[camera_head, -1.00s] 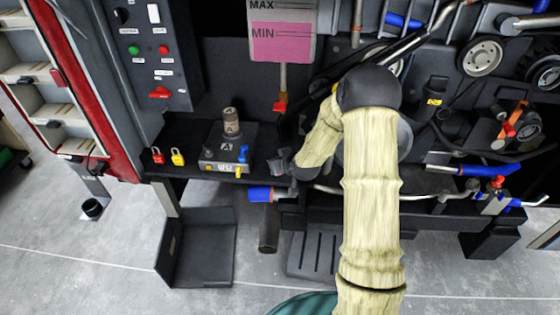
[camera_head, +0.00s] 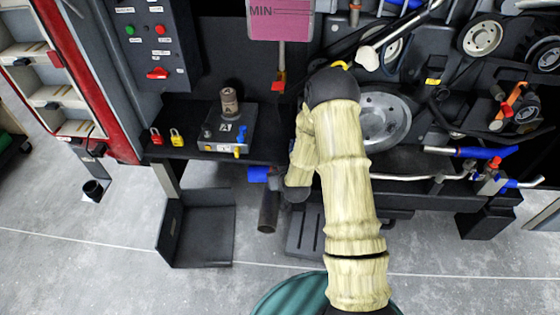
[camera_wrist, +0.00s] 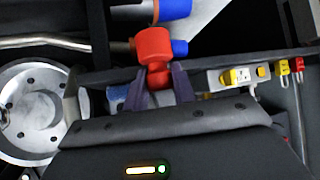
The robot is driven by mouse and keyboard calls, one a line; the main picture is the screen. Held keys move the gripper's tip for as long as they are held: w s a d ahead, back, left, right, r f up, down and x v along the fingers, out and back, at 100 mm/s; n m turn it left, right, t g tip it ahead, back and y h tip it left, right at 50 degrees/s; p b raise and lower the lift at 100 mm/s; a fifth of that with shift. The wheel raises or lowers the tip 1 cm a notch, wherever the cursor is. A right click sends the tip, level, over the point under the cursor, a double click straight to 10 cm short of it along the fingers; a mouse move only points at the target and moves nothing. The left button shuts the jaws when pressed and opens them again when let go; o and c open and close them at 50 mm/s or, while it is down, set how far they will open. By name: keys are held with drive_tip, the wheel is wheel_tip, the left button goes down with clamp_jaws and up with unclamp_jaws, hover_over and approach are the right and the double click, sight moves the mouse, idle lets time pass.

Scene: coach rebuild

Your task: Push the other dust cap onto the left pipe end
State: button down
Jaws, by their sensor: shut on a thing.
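My gripper (camera_wrist: 163,78) is shut on a red piece (camera_wrist: 152,43) that looks like the dust cap, with a wide head and a narrower neck between the fingers. In the wrist view, a blue sleeve (camera_wrist: 180,48) shows right behind the red piece, and a grey pipe (camera_wrist: 62,42) runs in from the left. I cannot tell whether the cap touches the pipe end. In the head view, the blue sleeve (camera_head: 257,174) at the left shows beside my forearm. My gripper and the cap are hidden there behind my arm.
A block with a knob (camera_head: 228,125) stands on the black shelf, with a red padlock (camera_head: 156,136) and a yellow padlock (camera_head: 176,136) to its left. A dark tube (camera_head: 268,212) hangs below the blue sleeve. A black open tray (camera_head: 205,235) stands on the floor.

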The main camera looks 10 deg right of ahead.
drive_tip(key=shift+s+d+f, duration=0.1)
drive_tip(key=shift+s+f, duration=0.2)
drive_tip(key=shift+f, duration=0.2)
drive_tip(key=shift+s+d+f, duration=0.1)
drive_tip(key=shift+s+f, duration=0.2)
drive_tip(key=shift+f, duration=0.2)
drive_tip(key=shift+d+r+m, duration=0.15)
drive_tip(key=shift+m, duration=0.15)
